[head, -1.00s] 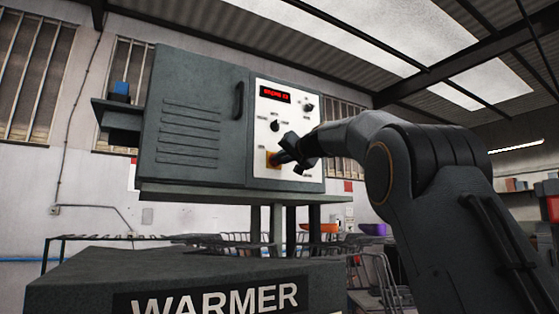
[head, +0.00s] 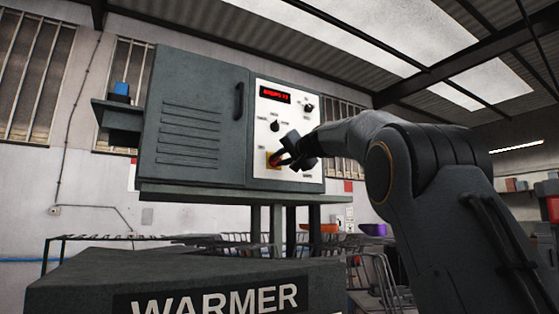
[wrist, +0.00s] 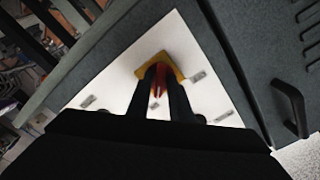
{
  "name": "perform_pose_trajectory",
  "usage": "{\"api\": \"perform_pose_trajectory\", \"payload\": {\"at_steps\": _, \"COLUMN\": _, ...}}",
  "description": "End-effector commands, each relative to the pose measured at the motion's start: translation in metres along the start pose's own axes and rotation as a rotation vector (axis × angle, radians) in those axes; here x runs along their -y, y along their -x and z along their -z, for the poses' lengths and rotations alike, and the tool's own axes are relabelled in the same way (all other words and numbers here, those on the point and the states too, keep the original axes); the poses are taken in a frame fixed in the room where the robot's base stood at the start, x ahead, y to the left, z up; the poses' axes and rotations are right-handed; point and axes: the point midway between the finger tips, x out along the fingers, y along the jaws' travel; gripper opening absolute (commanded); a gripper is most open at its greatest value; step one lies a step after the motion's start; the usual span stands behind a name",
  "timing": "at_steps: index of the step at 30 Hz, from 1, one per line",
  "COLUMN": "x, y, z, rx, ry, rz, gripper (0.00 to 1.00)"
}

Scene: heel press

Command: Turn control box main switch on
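The control box (head: 200,120) is a grey cabinet with a white panel (head: 294,112) on its right part. The main switch is a red handle (wrist: 159,80) on a yellow plate (wrist: 178,64), low on the panel. The yellow plate also shows in the head view (head: 269,158). My gripper (head: 283,160) reaches in from the right, its two dark fingers at the switch. In the wrist view the fingers (wrist: 161,78) lie on both sides of the red handle and appear closed on it. They partly hide the handle.
Above the switch are a lit red display (head: 275,95), a black selector knob (head: 275,126) and a smaller knob (head: 309,106). The cabinet handle (head: 239,101) is left of the panel. A block marked WARMER (head: 70,285) stands in front, below.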

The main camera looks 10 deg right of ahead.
Motion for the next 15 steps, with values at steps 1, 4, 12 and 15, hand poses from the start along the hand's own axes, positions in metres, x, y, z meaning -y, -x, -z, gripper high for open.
{"api": "perform_pose_trajectory", "payload": {"at_steps": 1, "x": 0.0, "y": 0.0, "z": 0.0, "rx": 0.0, "ry": 0.0, "rz": 0.0, "gripper": 0.29}}
{"api": "perform_pose_trajectory", "payload": {"at_steps": 4, "x": 0.0, "y": 0.0, "z": 0.0, "rx": 0.001, "ry": 0.001, "rz": 0.0, "gripper": 0.29}}
{"api": "perform_pose_trajectory", "payload": {"at_steps": 12, "x": -0.001, "y": 0.003, "z": -0.001, "rx": 0.001, "ry": 0.002, "rz": 0.0, "gripper": 0.29}}
{"api": "perform_pose_trajectory", "payload": {"at_steps": 15, "x": -0.001, "y": 0.012, "z": -0.001, "rx": 0.001, "ry": 0.002, "rz": 0.0, "gripper": 0.29}}
